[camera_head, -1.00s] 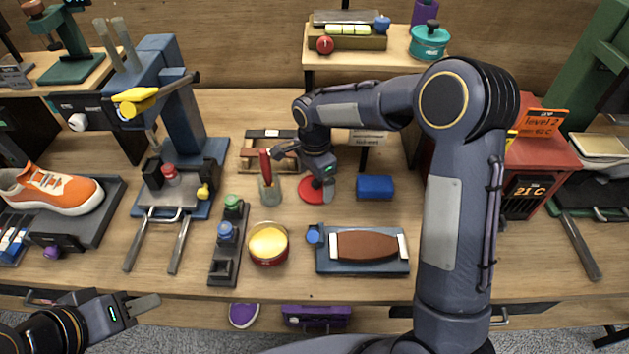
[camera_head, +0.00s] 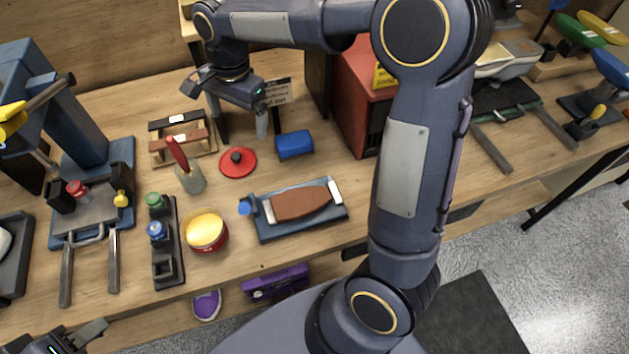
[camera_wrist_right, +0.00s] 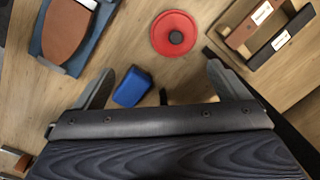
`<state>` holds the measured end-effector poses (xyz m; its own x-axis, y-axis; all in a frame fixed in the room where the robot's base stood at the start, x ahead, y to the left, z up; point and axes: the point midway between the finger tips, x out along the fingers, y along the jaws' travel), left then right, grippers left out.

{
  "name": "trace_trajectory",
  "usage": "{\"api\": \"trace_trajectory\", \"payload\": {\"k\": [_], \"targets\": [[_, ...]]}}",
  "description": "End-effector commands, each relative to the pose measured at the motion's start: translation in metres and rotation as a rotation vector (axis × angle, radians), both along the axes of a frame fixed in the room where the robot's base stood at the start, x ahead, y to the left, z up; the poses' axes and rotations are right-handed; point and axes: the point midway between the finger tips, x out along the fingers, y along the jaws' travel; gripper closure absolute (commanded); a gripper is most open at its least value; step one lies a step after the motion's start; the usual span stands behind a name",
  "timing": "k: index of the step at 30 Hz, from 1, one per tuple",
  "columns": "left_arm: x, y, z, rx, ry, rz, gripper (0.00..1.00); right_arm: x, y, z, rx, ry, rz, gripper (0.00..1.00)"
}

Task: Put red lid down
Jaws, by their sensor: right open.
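The red lid (camera_head: 238,165) with its dark knob lies flat on the wooden table. It also shows in the right wrist view (camera_wrist_right: 172,34), beyond the fingers and not touching them. My right gripper (camera_head: 240,122) is open and empty above the table, behind the lid in the head view. Its two spread fingers (camera_wrist_right: 160,70) show in the right wrist view. A round red tin (camera_head: 206,244) with yellow content stands without a cover nearer the front edge. My left gripper (camera_head: 92,334) is at the bottom left corner, mostly cut off.
A blue block (camera_head: 294,144) lies right of the lid. A cup with a red-handled tool (camera_head: 190,180) stands left of it. A brown-topped brush on a blue tray (camera_head: 325,218) lies in front. A wooden rack (camera_head: 200,152) and a red oven (camera_head: 362,95) stand nearby.

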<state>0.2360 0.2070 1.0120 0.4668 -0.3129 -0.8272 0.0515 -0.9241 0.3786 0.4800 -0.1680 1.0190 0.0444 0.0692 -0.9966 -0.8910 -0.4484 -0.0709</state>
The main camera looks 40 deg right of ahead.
Motion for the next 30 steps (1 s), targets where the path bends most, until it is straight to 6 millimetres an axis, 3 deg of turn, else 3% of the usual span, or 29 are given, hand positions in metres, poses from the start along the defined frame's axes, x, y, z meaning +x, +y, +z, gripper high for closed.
{"api": "trace_trajectory", "payload": {"k": [1,6,12,15,21,30], "targets": [[0.0,0.0,0.0,0.0,0.0,0.0,0.64,-0.021,-0.015,0.013,0.027,-0.037,0.059,0.06],[0.0,0.0,0.0,0.0,0.0,0.0,0.64,-0.098,-0.043,0.032,0.096,-0.192,0.334,0.06],[0.0,0.0,0.0,0.0,0.0,0.0,0.64,-0.186,-0.05,0.024,0.085,-0.415,0.643,0.06],[0.0,0.0,0.0,0.0,0.0,0.0,0.64,-0.216,-0.046,0.012,0.049,-0.506,0.761,0.06],[0.0,0.0,0.0,0.0,0.0,0.0,0.64,-0.242,-0.038,-0.005,-0.008,-0.597,0.885,0.06],[0.0,0.0,0.0,0.0,0.0,0.0,0.64,-0.245,-0.037,-0.007,-0.015,-0.606,0.903,0.06]]}}
